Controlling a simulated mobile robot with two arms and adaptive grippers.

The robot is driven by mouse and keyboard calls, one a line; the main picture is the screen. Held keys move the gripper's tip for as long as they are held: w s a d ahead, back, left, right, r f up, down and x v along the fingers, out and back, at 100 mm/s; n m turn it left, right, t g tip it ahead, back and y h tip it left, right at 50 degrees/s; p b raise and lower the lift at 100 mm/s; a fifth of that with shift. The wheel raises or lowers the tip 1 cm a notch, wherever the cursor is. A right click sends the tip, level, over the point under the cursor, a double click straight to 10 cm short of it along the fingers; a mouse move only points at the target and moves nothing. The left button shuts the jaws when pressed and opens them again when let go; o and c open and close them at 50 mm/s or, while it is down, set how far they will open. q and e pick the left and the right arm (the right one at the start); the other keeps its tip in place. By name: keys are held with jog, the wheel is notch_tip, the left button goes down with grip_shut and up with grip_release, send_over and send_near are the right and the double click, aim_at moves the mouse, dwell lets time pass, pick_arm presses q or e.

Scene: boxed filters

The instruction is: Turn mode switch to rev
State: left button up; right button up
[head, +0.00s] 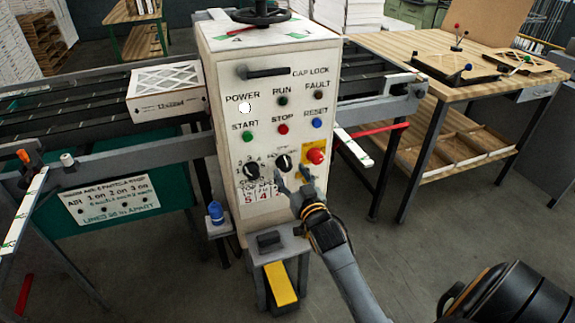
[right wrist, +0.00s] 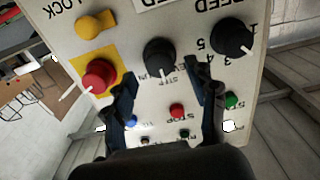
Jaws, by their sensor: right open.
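The mode switch (head: 283,162) is a black knob with a white pointer line on the lower front of the white control cabinet (head: 222,60). My right gripper (head: 291,172) is at the panel with its fingers open around this knob. In the right wrist view, which sees the panel upside down, the black mode switch (right wrist: 159,58) lies between the two open fingertips (right wrist: 164,80). I cannot tell whether the fingers touch it. The labels around the knob are partly hidden or too small to read. My left gripper is not in view.
A black speed knob (head: 251,172) is left of the mode switch; a red emergency button (head: 316,156) on yellow is right. Start (head: 248,136), stop (head: 283,129) and reset (head: 317,123) buttons are above. A boxed filter (head: 167,88) sits on the conveyor.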

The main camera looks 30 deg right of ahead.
aim_at(286, 168)
jog(key=shift+x, duration=1.55)
jog(key=shift+a, duration=0.1)
jog(key=shift+c, duration=0.2)
jog(key=c, duration=1.1)
jog(key=shift+n, duration=0.3)
jog(key=n+p, duration=0.1)
jog(key=n, duration=0.7)
jog(key=shift+a, duration=0.15)
jog(key=shift+n, duration=0.4)
